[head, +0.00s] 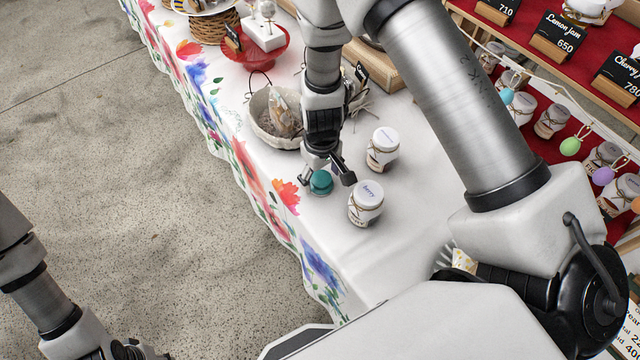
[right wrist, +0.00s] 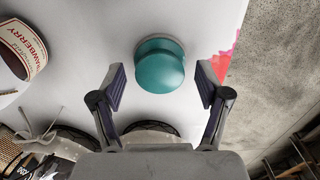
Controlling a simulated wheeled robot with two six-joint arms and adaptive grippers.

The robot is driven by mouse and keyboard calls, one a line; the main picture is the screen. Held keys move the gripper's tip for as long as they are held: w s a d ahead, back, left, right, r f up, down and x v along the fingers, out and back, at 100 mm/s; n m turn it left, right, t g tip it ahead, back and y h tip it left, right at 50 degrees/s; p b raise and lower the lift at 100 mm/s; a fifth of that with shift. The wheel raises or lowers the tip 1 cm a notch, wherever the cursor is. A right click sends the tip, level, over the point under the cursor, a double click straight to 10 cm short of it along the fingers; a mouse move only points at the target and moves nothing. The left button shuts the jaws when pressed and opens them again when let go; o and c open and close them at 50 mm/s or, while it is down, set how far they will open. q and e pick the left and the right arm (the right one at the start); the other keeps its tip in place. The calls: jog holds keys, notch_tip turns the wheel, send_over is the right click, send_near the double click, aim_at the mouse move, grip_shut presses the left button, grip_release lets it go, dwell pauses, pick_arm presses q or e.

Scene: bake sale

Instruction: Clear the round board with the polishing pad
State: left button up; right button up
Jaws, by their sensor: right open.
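A teal round knobbed object (head: 321,182), apparently the polishing pad, sits on the white tablecloth near the table's left edge. It also shows in the right wrist view (right wrist: 160,66), centred ahead of the fingers. My right gripper (head: 328,170) is open above the pad, its fingers to either side. In the right wrist view the right gripper (right wrist: 162,84) shows a gap between each finger and the pad. My left gripper (head: 128,350) is at the bottom left, cut by the frame edge, away from the table; its jaw state is unclear. I cannot make out a round board for certain.
A jar labelled Berry (head: 366,204) and another jar (head: 383,149) stand right of the pad. A basket (head: 262,122) with a bag is behind it. A red cake stand (head: 262,50) is farther back. The cloth in front of the pad is clear.

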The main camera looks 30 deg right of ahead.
aim_at(321, 178)
jog(key=c, duration=1)
notch_tip(321, 178, up, 5)
jog(key=p, duration=0.4)
jog(key=shift+r, duration=0.1)
jog(key=shift+c, duration=0.2)
